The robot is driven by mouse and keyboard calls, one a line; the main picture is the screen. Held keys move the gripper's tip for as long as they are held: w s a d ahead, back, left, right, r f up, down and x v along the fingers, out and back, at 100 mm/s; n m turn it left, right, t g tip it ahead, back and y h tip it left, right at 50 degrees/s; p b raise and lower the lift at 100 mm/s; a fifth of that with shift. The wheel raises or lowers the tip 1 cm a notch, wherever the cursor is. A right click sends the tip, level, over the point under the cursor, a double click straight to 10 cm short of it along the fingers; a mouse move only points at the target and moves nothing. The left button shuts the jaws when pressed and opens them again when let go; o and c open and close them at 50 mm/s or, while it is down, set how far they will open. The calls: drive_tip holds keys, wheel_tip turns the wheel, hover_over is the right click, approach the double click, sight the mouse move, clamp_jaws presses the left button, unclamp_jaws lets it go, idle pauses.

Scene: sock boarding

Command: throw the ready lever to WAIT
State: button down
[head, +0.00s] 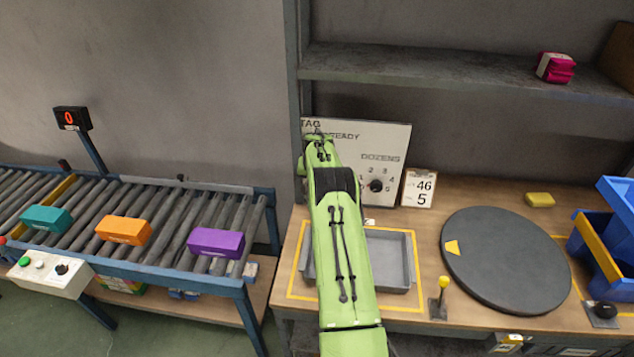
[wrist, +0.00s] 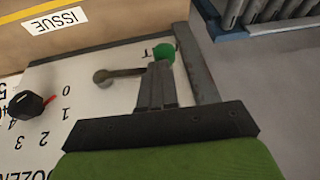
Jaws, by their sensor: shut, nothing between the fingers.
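The ready lever (wrist: 122,73) shows in the wrist view on the white panel (wrist: 70,80). It has a round grey pivot at the left and a grey rod running right to a green knob (wrist: 164,52). My gripper (wrist: 158,68) is shut and empty, its fingertips at the knob end of the lever, overlapping the rod. I cannot tell whether they touch it. In the head view my arm covers the lever and part of the panel (head: 395,141), where "READY" is partly readable. The WAIT mark cannot be read.
A black dozens dial (head: 376,186) sits on the panel, beside a card (head: 418,188) reading 46 and 5. A grey tray (head: 394,262) lies under my arm. A round dark turntable (head: 510,265) and blue bins (head: 600,245) are right. A roller conveyor (head: 165,225) carries boxes left.

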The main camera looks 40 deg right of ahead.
drive_tip(key=shift+w+a+f+b, duration=0.15)
drive_tip(key=shift+f+b, duration=0.1)
drive_tip(key=shift+f, duration=0.1)
drive_tip(key=shift+w+a+f+b, duration=0.1)
drive_tip(key=shift+w+f+b, duration=0.05)
drive_tip(key=shift+f+b, duration=0.15)
drive_tip(key=s+a+r+b, duration=0.2)
drive_tip(key=s+a, duration=0.5)
drive_tip(key=s, duration=0.3)
drive_tip(key=shift+s+a+r, duration=0.3)
drive_tip(key=shift+s+r, duration=0.05)
